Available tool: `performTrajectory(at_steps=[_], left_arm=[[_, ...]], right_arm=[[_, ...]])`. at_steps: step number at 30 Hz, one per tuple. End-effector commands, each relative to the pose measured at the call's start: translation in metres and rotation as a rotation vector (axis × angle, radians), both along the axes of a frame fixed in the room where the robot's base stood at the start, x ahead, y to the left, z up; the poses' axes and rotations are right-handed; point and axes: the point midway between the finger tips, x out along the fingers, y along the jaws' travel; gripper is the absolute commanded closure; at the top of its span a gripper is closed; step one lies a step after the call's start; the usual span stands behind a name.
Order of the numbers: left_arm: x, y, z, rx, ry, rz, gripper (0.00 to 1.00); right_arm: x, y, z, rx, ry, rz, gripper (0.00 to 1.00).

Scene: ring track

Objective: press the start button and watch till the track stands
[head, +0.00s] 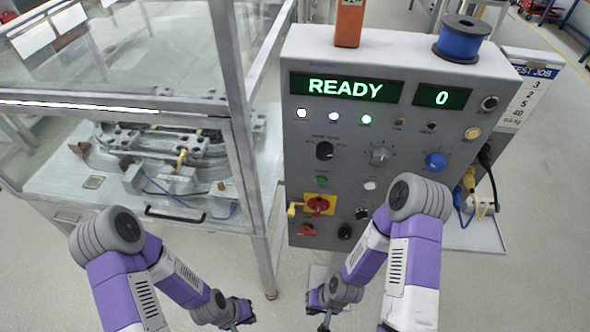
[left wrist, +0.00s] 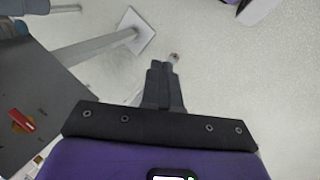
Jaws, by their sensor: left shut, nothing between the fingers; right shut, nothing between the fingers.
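The grey control panel (head: 400,130) stands upright in the head view. Its left display (head: 345,87) reads READY in green and its right display (head: 441,96) reads 0. A green button (head: 321,181) sits on the panel's left side; I cannot read its label. The track (head: 180,145) is inside the clear-walled enclosure at the left. My left gripper (head: 236,326) is low at the bottom edge, apart from the panel; the left wrist view shows its fingers (left wrist: 164,68) shut and empty. My right gripper (head: 324,326) is also low, below the panel, shut and empty.
A red-and-yellow rotary switch (head: 319,205) and several knobs share the panel. A blue spool (head: 461,40) and an orange object (head: 349,22) stand on its top. Cables hang at its right side. The enclosure's metal post (head: 238,110) stands left of the panel. Floor in front is clear.

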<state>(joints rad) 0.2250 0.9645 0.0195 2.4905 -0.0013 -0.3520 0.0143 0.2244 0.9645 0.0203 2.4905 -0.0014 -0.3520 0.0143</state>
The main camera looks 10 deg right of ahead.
Motion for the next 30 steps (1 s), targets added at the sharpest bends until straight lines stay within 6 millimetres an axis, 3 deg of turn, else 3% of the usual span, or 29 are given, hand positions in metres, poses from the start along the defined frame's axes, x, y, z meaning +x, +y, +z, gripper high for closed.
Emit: performTrajectory(at_steps=[9, 14, 17, 22, 26, 30], left_arm=[[0.001, -0.001, 0.001, -0.001, -0.005, -0.002, 1.0], [0.033, -0.012, 0.02, -0.015, -0.12, -0.036, 1.0], [0.071, -0.031, 0.053, -0.046, -0.276, -0.085, 1.0], [0.124, -0.085, 0.143, -0.152, -0.597, -0.204, 1.0], [0.133, -0.129, 0.218, -0.257, -0.807, -0.305, 1.0], [0.123, -0.165, 0.282, -0.359, -0.968, -0.399, 1.0]], right_arm=[[-0.001, 0.0, 0.0, -0.001, 0.001, -0.001, 1.0], [0.0, 0.0, -0.005, -0.001, 0.001, -0.001, 1.0], [0.0, 0.0, -0.011, -0.001, 0.001, -0.001, 1.0], [0.0, 0.0, -0.023, -0.001, 0.001, -0.001, 1.0], [0.0, 0.0, -0.03, 0.0, 0.0, -0.001, 1.0], [0.0, 0.0, -0.036, 0.0, 0.0, -0.001, 1.0]])
